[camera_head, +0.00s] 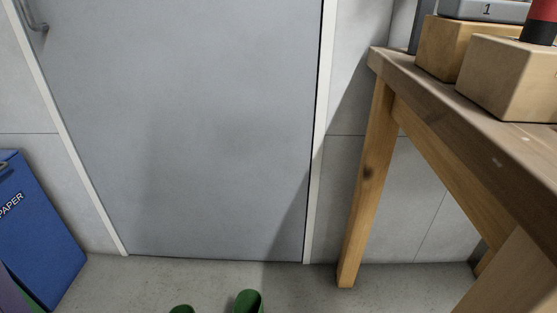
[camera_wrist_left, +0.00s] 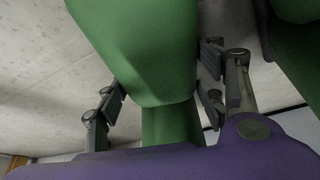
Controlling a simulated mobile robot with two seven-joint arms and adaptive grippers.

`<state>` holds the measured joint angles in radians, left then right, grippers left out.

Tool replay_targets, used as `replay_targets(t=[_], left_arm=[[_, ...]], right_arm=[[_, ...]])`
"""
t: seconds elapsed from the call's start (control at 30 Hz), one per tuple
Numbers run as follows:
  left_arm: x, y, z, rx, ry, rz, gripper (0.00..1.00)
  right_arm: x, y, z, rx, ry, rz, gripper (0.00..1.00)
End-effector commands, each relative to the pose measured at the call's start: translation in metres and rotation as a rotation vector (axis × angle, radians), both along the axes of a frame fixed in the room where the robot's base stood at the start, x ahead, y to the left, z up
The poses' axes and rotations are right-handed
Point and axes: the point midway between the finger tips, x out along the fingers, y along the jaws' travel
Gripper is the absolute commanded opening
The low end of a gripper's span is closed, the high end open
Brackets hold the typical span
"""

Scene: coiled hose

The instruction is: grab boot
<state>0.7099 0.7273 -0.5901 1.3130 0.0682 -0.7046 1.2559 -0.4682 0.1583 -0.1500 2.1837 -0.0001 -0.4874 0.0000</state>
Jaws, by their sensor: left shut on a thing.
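A green boot (camera_wrist_left: 145,45) fills the middle of the left wrist view. My left gripper (camera_wrist_left: 162,88) is shut on this boot, with a dark jointed finger on either side of it. A second green boot (camera_wrist_left: 300,55) shows at the right edge of that view, beside my right-hand finger. In the head view, the tops of two green boots, one larger (camera_head: 248,302) and one barely showing (camera_head: 181,309), stick up at the bottom edge. The rest of them is cut off, and I cannot tell which is held. My right gripper is in neither view.
A blue paper bin (camera_head: 40,235) stands at the left. A closed grey door (camera_head: 200,130) is behind. The floor (camera_head: 150,280) before the door looks clear.

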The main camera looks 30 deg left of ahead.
Motion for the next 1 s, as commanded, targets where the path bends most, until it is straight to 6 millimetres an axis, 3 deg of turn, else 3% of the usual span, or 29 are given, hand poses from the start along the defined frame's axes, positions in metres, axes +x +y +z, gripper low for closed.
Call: replay_targets(t=[0.1,0.53,0.7,1.0], left_arm=[[0.001,0.000,0.001,-0.001,-0.003,0.000,0.24],[0.002,0.000,0.007,0.001,-0.003,-0.002,0.24],[0.002,0.000,0.041,-0.002,-0.006,0.001,0.24],[-0.049,-0.004,0.103,-0.003,-0.005,0.003,0.24]], right_arm=[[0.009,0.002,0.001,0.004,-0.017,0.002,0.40],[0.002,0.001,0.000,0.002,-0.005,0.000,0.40],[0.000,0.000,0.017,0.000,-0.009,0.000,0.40],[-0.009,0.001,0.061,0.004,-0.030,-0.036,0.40]])
